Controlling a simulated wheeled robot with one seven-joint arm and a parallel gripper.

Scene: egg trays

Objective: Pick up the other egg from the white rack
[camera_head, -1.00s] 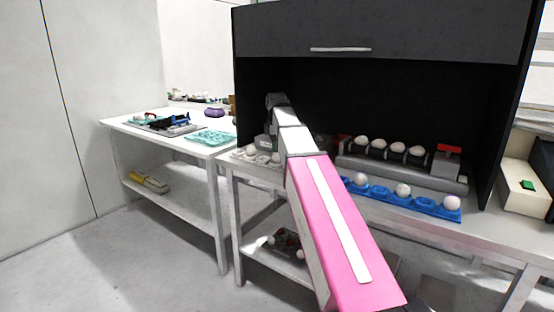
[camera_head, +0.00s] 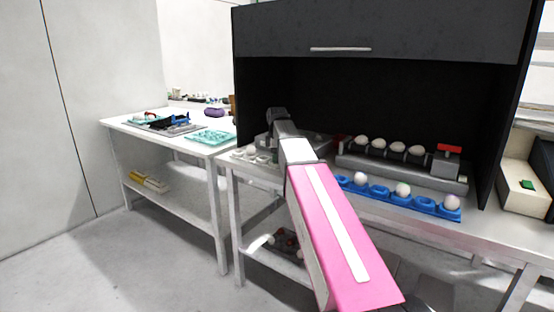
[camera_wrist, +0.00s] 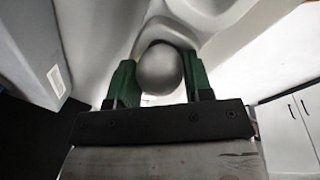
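In the wrist view, the two green fingers of my gripper (camera_wrist: 160,88) stand on either side of a round egg (camera_wrist: 159,68). The egg fills the gap between them, but I cannot tell whether they press on it. Smooth white surfaces, seemingly the white rack (camera_wrist: 203,18), lie just beyond the egg. In the head view, several white shapes (camera_head: 252,151) show at the left end of the right table, left of my arm. My arm hides my fingers and part of the rack there.
A blue tray (camera_head: 380,191) with spaced eggs lies at the table's front edge. Behind it stands a grey holder (camera_head: 350,160) with a row of eggs and a red part. A dark hood (camera_head: 380,30) overhangs the table. A teal tray (camera_head: 211,137) lies on the left table.

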